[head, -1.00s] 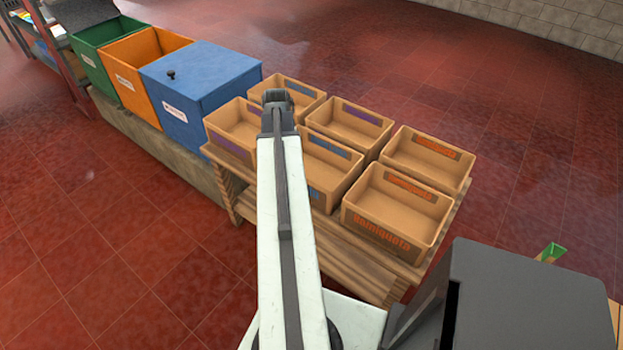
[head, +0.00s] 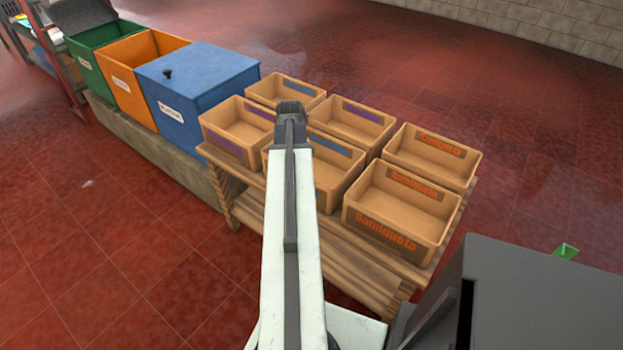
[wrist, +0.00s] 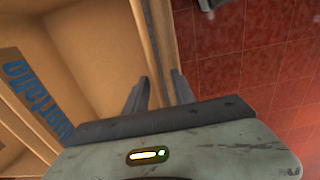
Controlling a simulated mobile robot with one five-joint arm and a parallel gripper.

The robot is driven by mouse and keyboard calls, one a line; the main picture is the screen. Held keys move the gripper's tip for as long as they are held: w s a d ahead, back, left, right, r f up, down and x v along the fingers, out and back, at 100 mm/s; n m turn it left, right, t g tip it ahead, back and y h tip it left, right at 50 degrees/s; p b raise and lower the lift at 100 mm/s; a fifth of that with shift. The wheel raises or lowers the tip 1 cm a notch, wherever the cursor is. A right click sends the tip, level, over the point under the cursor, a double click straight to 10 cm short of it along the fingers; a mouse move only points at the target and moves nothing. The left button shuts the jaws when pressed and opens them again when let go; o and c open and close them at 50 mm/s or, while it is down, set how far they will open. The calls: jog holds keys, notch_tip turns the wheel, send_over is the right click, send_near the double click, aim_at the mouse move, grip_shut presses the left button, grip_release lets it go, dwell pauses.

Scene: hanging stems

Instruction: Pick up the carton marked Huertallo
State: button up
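The blue-lettered carton (head: 345,172) is an open tan box in the front row, middle, partly hidden behind my arm. In the wrist view, a tan carton (wrist: 85,45) shows blue lettering ending in "rtallo", turned sideways and partly cut off. My gripper (wrist: 160,85) has its two fingers apart, close to a carton wall, with the wall's edge running between them. It is empty as far as I can see. In the head view, my gripper (head: 291,112) is over the left part of the blue-lettered carton; its fingers cannot be made out.
Orange-lettered cartons, one marked Ramiqueta (head: 398,212), stand to the right. Purple-lettered cartons stand left (head: 240,125) and behind (head: 352,122). All rest on a wooden stand (head: 345,250). Blue (head: 200,85), orange (head: 146,65) and green (head: 92,50) bins stand left. Red floor is open behind.

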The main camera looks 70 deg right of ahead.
jog(key=shift+f, duration=0.85)
jog(key=shift+r, duration=0.2)
grip_shut()
dwell(0.5)
